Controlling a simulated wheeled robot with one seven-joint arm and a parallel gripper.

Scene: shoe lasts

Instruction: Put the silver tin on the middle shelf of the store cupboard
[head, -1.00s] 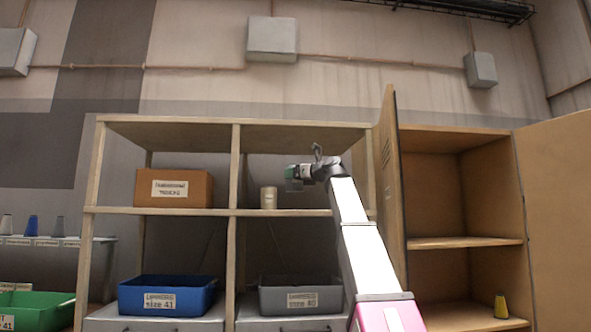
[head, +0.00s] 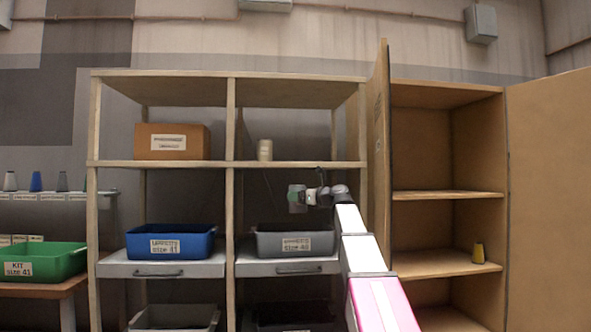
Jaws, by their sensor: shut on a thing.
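My gripper (head: 297,198) is in front of the open rack's right bay, below its upper board and above the grey bin. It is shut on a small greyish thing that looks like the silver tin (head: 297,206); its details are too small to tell. The store cupboard (head: 449,88) stands open to the right of my arm. Its upper inner board (head: 440,194) is bare.
The cupboard's left door (head: 381,140) juts forward between my gripper and the cupboard's inside; the right door (head: 550,190) is swung wide. The rack holds a cardboard box (head: 172,141), a cream tin (head: 265,150), a blue bin (head: 170,242) and a grey bin (head: 295,241).

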